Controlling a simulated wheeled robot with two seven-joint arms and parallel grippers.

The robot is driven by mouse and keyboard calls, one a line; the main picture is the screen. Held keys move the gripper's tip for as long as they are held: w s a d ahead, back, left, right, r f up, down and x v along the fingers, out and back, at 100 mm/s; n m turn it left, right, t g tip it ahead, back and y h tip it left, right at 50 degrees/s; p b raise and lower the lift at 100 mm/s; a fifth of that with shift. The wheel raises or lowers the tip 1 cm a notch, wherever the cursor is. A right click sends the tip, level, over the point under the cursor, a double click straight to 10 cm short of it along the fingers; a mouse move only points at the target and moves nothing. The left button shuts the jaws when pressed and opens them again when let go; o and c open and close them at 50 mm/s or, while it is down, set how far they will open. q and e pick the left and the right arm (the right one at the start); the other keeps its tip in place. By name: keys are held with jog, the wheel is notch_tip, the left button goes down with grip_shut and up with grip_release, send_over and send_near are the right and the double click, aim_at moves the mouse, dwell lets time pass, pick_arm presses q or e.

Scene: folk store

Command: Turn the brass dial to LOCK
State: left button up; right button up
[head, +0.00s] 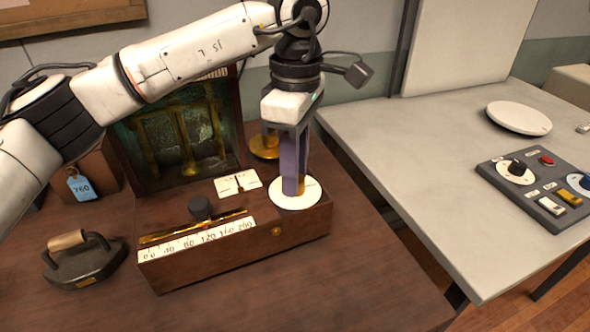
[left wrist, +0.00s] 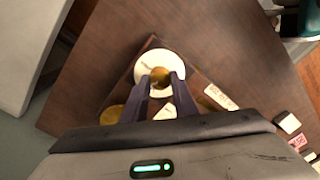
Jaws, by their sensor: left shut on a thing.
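The brass dial (left wrist: 160,76) sits at the centre of a round white plate (head: 309,199) on the right end of a wooden box's top. My left gripper (head: 293,188) comes down from above and is shut on the dial, one finger on each side of it. In the head view the purple-grey fingers cover most of the dial. The white plate also shows in the left wrist view (left wrist: 147,63). Its lettering is too small to read, so I cannot tell which mark the dial points to. My right gripper is not in view.
The wooden box (head: 200,262) has a numbered scale, a black knob (head: 199,207) and a small meter (head: 237,185). An old iron (head: 80,262) stands left of it. A tagged block (head: 93,172) is behind. A grey table (head: 395,135) with a control panel (head: 540,190) stands right.

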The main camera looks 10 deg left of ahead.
pick_arm(q)
jog(key=n, duration=0.6)
jog(key=shift+b, duration=0.35)
jog(key=shift+n, duration=0.3)
jog(key=o, duration=1)
jog(key=shift+o, duration=0.2)
notch_tip(320, 180, up, 10)
jog(key=shift+w+a+r, duration=0.15)
jog(key=shift+w+r, duration=0.05)
jog(key=shift+f, duration=0.1)
